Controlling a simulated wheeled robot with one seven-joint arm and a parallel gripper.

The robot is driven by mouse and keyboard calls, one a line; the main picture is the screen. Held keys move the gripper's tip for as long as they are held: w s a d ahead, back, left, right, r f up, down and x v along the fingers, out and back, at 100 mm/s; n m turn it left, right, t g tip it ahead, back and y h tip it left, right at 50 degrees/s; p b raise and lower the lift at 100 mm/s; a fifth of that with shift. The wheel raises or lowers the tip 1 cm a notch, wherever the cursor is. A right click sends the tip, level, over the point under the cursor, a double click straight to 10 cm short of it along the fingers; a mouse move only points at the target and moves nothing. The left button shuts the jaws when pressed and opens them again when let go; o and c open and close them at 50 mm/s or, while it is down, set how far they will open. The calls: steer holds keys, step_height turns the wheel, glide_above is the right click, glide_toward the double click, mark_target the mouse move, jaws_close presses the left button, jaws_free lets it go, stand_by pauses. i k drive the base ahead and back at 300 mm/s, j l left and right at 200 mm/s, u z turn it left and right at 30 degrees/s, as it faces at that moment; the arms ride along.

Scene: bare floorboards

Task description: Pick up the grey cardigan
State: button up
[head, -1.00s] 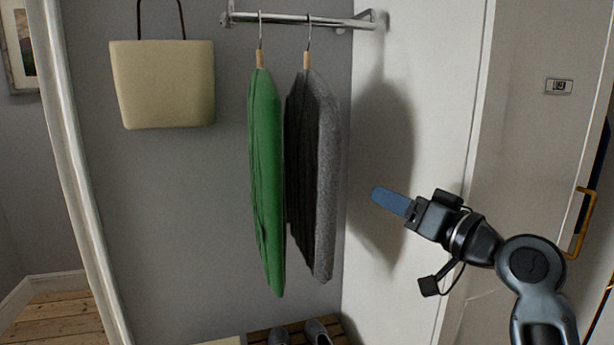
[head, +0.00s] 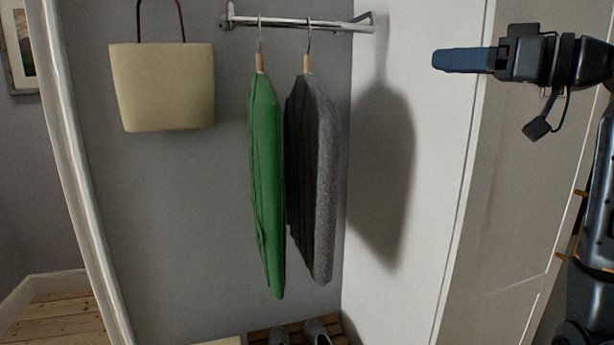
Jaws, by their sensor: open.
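The grey cardigan (head: 318,180) hangs on a hanger with a metal hook and a wooden neck from a chrome rail (head: 300,23). It hangs edge-on, close to the right of a green garment (head: 266,185). My gripper (head: 436,60) is at the upper right, pointing left, with blue fingers. It is open and empty, well to the right of the cardigan and at about the height of the hanger necks in the picture. The gap between the fingers cannot be made out from this side.
A cream bag (head: 165,88) hangs on the grey wall to the left. Grey shoes (head: 316,332) stand on a slatted rack at the bottom. A white panel (head: 400,200) bounds the right side. A pale post (head: 70,170) stands at the left.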

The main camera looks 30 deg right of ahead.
mark_target(312, 133)
steer(key=i, duration=1)
